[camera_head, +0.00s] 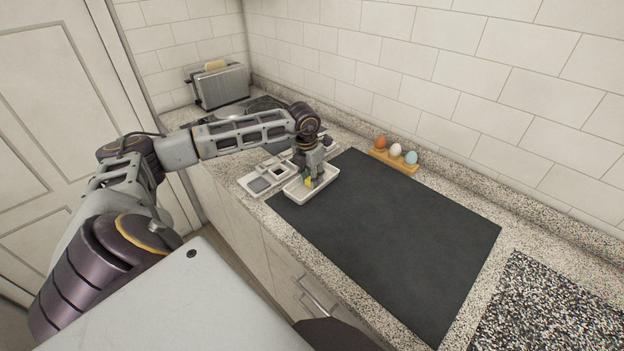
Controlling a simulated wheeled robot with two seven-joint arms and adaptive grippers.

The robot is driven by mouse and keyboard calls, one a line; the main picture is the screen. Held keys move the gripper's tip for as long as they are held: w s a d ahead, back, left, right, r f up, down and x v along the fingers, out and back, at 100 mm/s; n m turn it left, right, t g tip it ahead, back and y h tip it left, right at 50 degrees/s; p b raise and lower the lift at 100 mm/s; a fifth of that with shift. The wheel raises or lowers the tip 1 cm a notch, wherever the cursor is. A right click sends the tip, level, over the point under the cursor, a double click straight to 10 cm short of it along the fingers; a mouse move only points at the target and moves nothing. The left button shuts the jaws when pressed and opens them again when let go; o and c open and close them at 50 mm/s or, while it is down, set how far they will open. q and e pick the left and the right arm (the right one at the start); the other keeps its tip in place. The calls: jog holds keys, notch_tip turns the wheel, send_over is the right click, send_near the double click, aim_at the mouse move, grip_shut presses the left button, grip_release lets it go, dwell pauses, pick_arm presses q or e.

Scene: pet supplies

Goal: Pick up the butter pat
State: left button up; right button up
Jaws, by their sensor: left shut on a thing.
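My left gripper (311,178) points down over a small white tray (326,184) on the counter. It is shut on a small yellow piece, the butter pat (308,183), which shows at its fingertips with some green beside it. The fingers partly hide the butter pat, and I cannot tell whether it touches the tray floor. My right gripper is not in view.
A white tray with compartments (258,186) lies left of the white tray. A wooden holder (394,162) with three eggs stands by the wall. A toaster (221,88) with bread stands at the back left.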

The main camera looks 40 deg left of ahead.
pick_arm(q)
jog(key=shift+r, duration=0.45)
notch_tip(320, 180, up, 4)
jog(key=shift+r, duration=0.25)
notch_tip(320, 180, up, 3)
jog(key=shift+r+b, duration=0.1)
jog(key=shift+b, duration=0.25)
jog(key=shift+r, duration=0.65)
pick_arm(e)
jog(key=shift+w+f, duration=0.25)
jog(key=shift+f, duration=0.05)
